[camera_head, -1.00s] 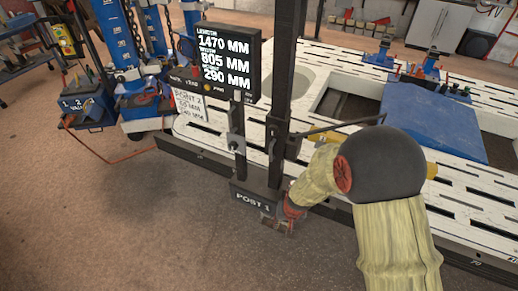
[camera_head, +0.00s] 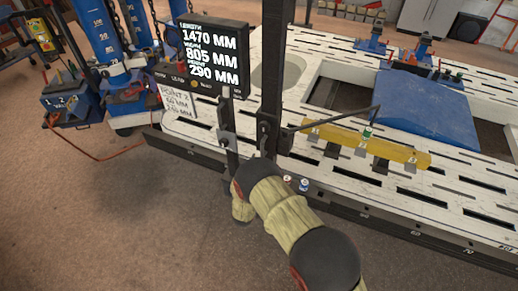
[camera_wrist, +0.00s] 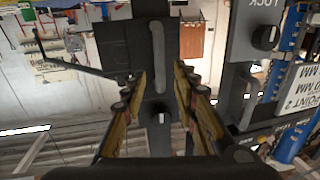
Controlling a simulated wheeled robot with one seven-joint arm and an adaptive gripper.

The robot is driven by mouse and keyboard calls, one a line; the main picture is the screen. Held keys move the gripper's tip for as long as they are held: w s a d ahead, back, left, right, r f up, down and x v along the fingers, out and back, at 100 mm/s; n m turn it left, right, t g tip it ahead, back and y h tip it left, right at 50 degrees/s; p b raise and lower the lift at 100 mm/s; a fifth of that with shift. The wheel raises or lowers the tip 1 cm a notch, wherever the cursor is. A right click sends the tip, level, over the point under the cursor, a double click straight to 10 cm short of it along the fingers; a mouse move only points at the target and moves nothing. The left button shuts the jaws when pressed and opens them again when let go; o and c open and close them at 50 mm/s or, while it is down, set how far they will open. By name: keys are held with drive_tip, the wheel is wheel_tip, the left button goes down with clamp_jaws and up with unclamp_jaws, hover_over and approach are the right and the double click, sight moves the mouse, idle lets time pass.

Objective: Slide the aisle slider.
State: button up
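I cannot tell for certain which part is the aisle slider. A dark upright post (camera_head: 273,75) stands at the bench's near edge. It has a carriage (camera_head: 268,132) with a thin probe arm (camera_head: 340,120) reaching right. In the wrist view, a dark block (camera_wrist: 125,45) with a vertical slot or bar and a round knob (camera_wrist: 156,113) lies ahead. My gripper (camera_wrist: 160,74) is open, its two fingers on either side of the knob and the block's lower part. No contact is clear. In the head view my arm hides the gripper and the post's foot.
A second knob (camera_wrist: 265,37) sits on a grey plate marked LOCK at the right. A display (camera_head: 211,55) reads 1470, 805 and 290 mm. The bench (camera_head: 440,190) carries a yellow beam (camera_head: 370,143) and a blue panel (camera_head: 425,105). The floor at front left is clear.

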sight(262, 151)
drive_tip(key=w, duration=0.2)
drive_tip(key=w+b, duration=0.1)
drive_tip(key=w, duration=0.1)
drive_tip(key=w+d, duration=0.1)
drive_tip(key=w, duration=0.1)
drive_tip(key=shift+w+r, duration=0.1)
drive_tip(key=shift+w, duration=0.1)
drive_tip(key=shift+w+d+b, duration=0.1)
drive_tip(key=shift+w+b, duration=0.2)
drive_tip(key=shift+w, duration=0.4)
drive_tip(key=shift+c, duration=1.4)
drive_tip(key=c, duration=0.4)
clamp_jaws()
